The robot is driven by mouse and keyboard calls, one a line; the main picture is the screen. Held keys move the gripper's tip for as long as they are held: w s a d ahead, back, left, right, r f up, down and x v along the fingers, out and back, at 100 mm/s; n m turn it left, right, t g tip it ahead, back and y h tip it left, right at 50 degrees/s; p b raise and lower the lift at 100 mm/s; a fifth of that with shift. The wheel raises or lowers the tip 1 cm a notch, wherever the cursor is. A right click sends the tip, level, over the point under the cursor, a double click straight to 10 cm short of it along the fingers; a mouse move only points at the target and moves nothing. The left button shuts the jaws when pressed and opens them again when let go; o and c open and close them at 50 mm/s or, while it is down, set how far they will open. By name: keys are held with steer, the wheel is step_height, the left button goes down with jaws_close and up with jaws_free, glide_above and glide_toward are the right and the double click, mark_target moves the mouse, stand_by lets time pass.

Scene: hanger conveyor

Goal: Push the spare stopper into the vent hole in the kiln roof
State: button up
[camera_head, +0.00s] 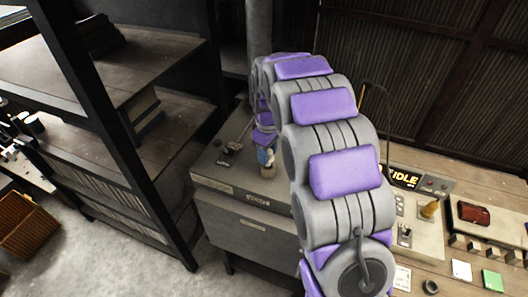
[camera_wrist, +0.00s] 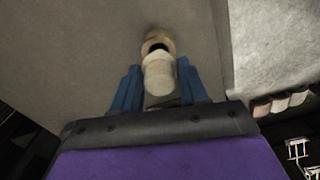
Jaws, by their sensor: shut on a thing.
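My gripper (camera_wrist: 160,88) has blue fingers on both sides of a pale, rounded stopper (camera_wrist: 159,72) and is shut on it. In the wrist view, the stopper points at a tan collar with a dark vent hole (camera_wrist: 157,45) in the grey kiln roof (camera_wrist: 90,50). The stopper's end overlaps the hole's near edge in the picture; I cannot tell whether it has entered. In the head view, my gripper (camera_head: 265,156) is low over the grey kiln (camera_head: 245,236), at a small tan piece (camera_head: 268,171). Whether that piece is stopper or collar is unclear. My arm hides the kiln's right part.
Small dark items (camera_head: 228,148) lie on the kiln roof, left of my gripper. A dark shelf rack (camera_head: 170,215) stands close on the left. On the right, a bench holds an IDLE display (camera_head: 405,179), a red item (camera_head: 473,213) and a green block (camera_head: 492,280).

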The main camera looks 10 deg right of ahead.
steer(key=shift+d, duration=0.85)
stand_by(0.3)
steer(key=shift+a, duration=0.8)
steer(key=shift+a+f, duration=0.1)
steer(key=shift+a, duration=0.25)
steer(key=shift+d+f+b, duration=0.25)
steer(key=shift+f+b, duration=0.05)
steer(key=shift+f, duration=0.35)
stand_by(0.4)
steer(key=shift+f, duration=0.25)
stand_by(0.6)
steer(key=shift+d, duration=0.15)
stand_by(1.4)
steer(key=shift+f+b, duration=0.35)
steer(key=shift+f, duration=0.45)
stand_by(0.5)
steer(key=o, duration=0.8)
